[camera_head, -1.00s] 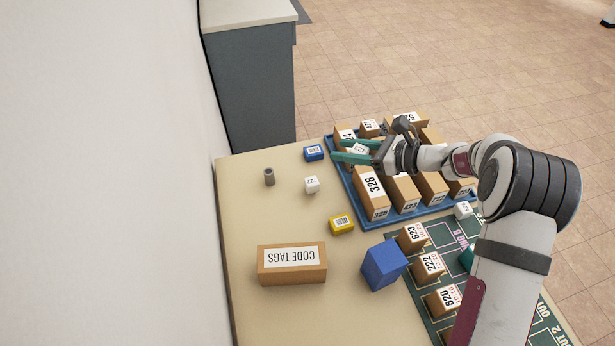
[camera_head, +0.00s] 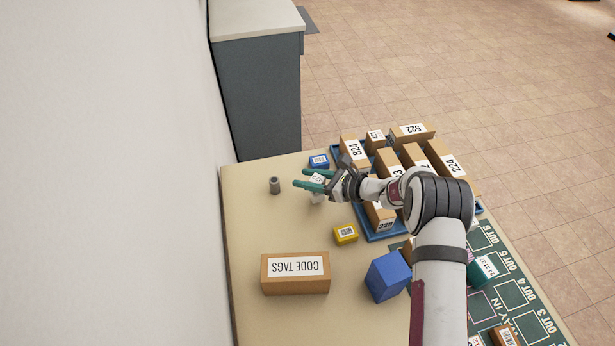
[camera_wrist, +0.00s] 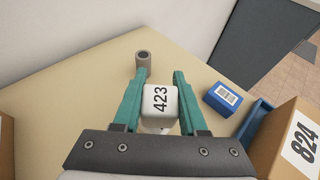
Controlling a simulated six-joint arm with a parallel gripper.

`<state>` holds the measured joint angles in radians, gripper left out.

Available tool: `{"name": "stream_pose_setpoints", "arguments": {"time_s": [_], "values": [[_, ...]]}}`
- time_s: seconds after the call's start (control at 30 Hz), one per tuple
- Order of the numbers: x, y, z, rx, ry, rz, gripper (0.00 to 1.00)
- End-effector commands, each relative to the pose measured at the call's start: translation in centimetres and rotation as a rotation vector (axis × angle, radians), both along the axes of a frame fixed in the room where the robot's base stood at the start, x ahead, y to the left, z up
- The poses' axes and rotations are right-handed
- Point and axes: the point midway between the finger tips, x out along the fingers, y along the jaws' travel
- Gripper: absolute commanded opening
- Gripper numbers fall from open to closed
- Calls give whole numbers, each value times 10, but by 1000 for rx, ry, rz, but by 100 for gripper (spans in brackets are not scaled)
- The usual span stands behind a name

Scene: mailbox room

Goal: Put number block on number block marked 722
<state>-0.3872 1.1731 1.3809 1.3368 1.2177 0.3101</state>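A white number block marked 423 (camera_wrist: 160,101) sits between the two fingers of my gripper (camera_head: 308,181). The green fingers lie close along both its sides in the wrist view, and it looks gripped. The 423 block also shows between the fingers in the head view (camera_head: 318,178). A second small white block (camera_head: 317,198) shows just below it, standing where the block marked 722 stood; its marking is now hidden by my gripper. The 423 block is over or on it; I cannot tell whether they touch.
A grey cylinder (camera_head: 274,185) stands left of my fingertips. A blue tag block (camera_head: 319,161) is close behind, and a yellow one (camera_head: 345,233) is in front. A blue tray (camera_head: 372,237) of cartons is at right. A CODE TAGS box (camera_head: 295,273) and blue cube (camera_head: 387,275) stand nearer.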

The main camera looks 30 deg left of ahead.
Motion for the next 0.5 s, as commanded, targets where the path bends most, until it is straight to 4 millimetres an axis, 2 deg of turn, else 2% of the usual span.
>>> {"name": "stream_pose_setpoints", "arguments": {"time_s": [0.03, 0.17, 0.5], "values": [[0, 0, 0, 0, 0, 0, 49], [0, 0, 0, 0, 0, 0, 72], [0, -4, 5, 0, 1, -1, 72]]}}
